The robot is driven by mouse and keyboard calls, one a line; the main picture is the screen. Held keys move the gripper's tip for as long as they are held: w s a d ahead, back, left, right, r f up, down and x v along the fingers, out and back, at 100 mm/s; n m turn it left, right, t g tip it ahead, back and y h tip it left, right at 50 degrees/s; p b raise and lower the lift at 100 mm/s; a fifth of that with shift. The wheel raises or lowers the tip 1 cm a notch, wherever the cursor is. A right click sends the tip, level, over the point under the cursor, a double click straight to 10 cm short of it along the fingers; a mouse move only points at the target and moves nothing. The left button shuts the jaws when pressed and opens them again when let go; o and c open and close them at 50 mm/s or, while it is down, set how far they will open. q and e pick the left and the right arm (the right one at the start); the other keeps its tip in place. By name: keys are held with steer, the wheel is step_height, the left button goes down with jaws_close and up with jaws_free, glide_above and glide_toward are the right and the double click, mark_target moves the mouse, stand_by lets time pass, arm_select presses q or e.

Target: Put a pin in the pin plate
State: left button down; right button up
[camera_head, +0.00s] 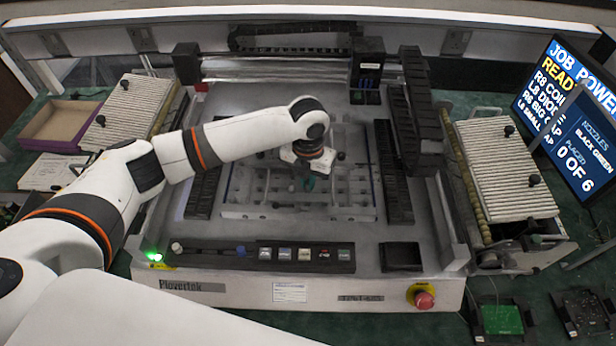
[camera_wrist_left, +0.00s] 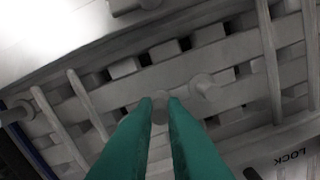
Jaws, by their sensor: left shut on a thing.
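The pin plate (camera_head: 243,211) is a grey slotted plate in the middle of the machine bed. It fills much of the left wrist view (camera_wrist_left: 235,50), with slots, bars and raised blocks. My left gripper (camera_head: 308,183) is over the middle of the plate, pointing down. In the left wrist view its two teal fingers (camera_wrist_left: 160,98) are close together, shut on a small light grey pin (camera_wrist_left: 160,108). Whether the held pin touches the plate, I cannot tell. Another grey pin (camera_wrist_left: 203,84) stands on the plate just right of the fingertips. My right gripper is in neither view.
A black gantry (camera_head: 420,110) stands right of the plate, and a rail crosses behind it. Black feeder strips flank the plate. A button row (camera_head: 305,254), a black tray (camera_head: 402,256) and a red stop button (camera_head: 424,299) are along the front. A screen (camera_head: 575,110) stands right.

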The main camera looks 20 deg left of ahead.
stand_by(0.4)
arm_select(q)
steer(key=c, duration=1.4)
jaws_free()
steer(key=c, duration=0.4)
steer(key=shift+o, duration=0.2)
steer(key=shift+r, duration=0.1)
step_height(320, 180, up, 7)
steer(key=p, duration=0.7)
